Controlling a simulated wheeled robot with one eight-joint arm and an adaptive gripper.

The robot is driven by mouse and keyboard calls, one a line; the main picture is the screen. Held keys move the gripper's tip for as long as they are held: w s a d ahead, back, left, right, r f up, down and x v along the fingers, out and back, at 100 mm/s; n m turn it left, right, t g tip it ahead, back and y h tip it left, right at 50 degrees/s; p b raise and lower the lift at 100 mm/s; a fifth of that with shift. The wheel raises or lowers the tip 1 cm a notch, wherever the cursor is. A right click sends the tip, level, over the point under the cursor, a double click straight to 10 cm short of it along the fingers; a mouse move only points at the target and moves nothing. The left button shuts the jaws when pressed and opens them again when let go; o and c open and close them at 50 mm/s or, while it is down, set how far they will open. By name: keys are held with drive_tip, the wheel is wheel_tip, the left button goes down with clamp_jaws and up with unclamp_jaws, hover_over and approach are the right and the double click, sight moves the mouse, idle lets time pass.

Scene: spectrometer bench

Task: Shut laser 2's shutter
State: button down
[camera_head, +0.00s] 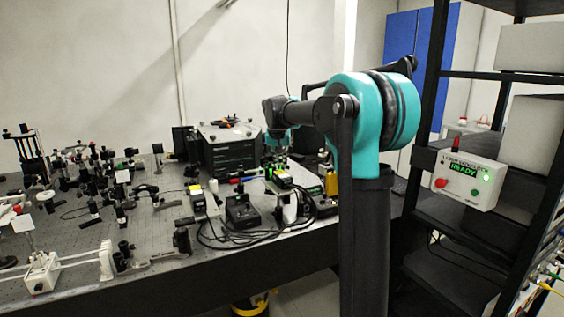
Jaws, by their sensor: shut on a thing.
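Two small black laser heads with yellow labels stand on the optical bench: a left one (197,196) and a right one (283,181). I cannot read which is laser 2. My arm reaches left across the bench, and my gripper (277,158) points down at the right laser head, close to its rear top. It is shut on a small part there. The fingertips and that part, possibly the shutter, are too small and dark to make out. A green glow shows just beside the fingers.
A black instrument box (232,156) stands behind the lasers. A black controller (242,211) and loose cables (225,240) lie in front. A wall box reading READY (463,181) hangs on the right rack. Many optics mounts crowd the bench's left.

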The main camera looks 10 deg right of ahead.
idle(0.3)
drive_tip(key=c, duration=1.6)
unclamp_jaws()
drive_tip(key=shift+r, duration=0.1)
drive_tip(key=v, duration=1.2)
drive_tip(key=shift+a, duration=0.2)
drive_tip(key=shift+s, duration=0.1)
drive_tip(key=s+d+f+n, duration=0.1)
drive_tip(key=s+d+f, duration=0.1)
drive_tip(key=s+f, duration=0.9)
drive_tip(key=s+d+f+n+y, duration=0.1)
drive_tip(key=s+d+f, duration=0.2)
drive_tip(key=s+f, duration=0.9)
drive_tip(key=s+d+f+n+g, duration=0.1)
drive_tip(key=s+d+f, duration=0.1)
drive_tip(key=s+f, duration=1)
wheel_tip(320, 180, down, 2)
drive_tip(key=shift+s+d+f, duration=0.15)
